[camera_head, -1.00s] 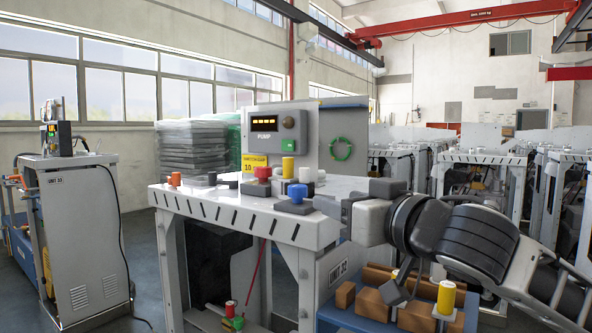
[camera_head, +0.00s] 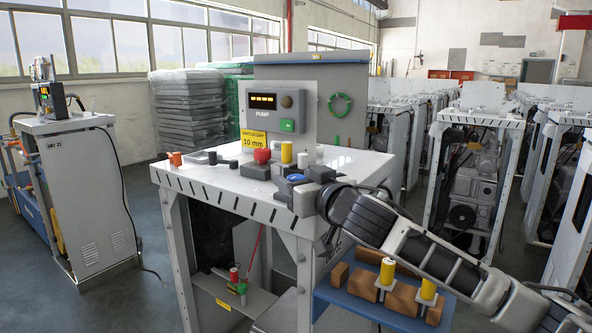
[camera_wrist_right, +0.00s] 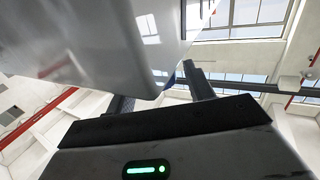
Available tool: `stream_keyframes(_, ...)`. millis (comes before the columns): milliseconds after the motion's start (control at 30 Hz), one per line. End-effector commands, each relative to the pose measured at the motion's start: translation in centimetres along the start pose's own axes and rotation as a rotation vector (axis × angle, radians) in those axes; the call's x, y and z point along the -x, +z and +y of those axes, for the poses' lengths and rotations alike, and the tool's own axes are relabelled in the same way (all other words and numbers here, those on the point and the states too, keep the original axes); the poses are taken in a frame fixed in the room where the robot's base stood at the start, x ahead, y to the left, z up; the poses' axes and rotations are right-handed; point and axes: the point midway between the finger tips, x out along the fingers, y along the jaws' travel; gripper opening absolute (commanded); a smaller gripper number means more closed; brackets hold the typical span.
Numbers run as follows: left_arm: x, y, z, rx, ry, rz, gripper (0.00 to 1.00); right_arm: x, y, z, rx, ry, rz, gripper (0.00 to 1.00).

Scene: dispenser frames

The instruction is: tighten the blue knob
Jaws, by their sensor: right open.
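The blue knob (camera_head: 296,178) sits near the front right edge of the white-topped pump table (camera_head: 225,180). Only its top shows in the head view, with my gripper covering its lower part. My right gripper (camera_head: 304,182) is open, with one dark finger on the near side of the knob and the other toward the back right. Contact with the knob cannot be told. In the right wrist view the two dark fingers (camera_wrist_right: 160,92) stand apart, with a small blue patch (camera_wrist_right: 169,81) between them, partly hidden by the pale table panel. My left gripper is out of view.
A red knob (camera_head: 262,156), yellow cylinder (camera_head: 287,152) and small grey and orange parts stand on the table. The pump panel (camera_head: 275,112) rises behind.

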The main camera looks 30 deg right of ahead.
Motion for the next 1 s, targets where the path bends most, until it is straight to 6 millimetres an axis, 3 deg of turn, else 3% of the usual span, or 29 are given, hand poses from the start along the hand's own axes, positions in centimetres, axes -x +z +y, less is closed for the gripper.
stream_keyframes(400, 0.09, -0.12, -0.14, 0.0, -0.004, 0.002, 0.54, -0.98, 0.04, -0.05, 0.001, -0.001, 0.0, 0.53)
stream_keyframes(567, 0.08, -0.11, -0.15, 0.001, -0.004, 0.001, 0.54, -0.96, 0.03, -0.04, 0.001, -0.001, 0.0, 0.11)
stream_keyframes(600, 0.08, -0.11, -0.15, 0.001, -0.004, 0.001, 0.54, -0.96, 0.03, -0.04, 0.001, -0.001, 0.0, 0.09)
stream_keyframes(1000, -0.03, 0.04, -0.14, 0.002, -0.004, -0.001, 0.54, -0.97, 0.03, -0.17, -0.004, 0.061, 0.001, 0.09)
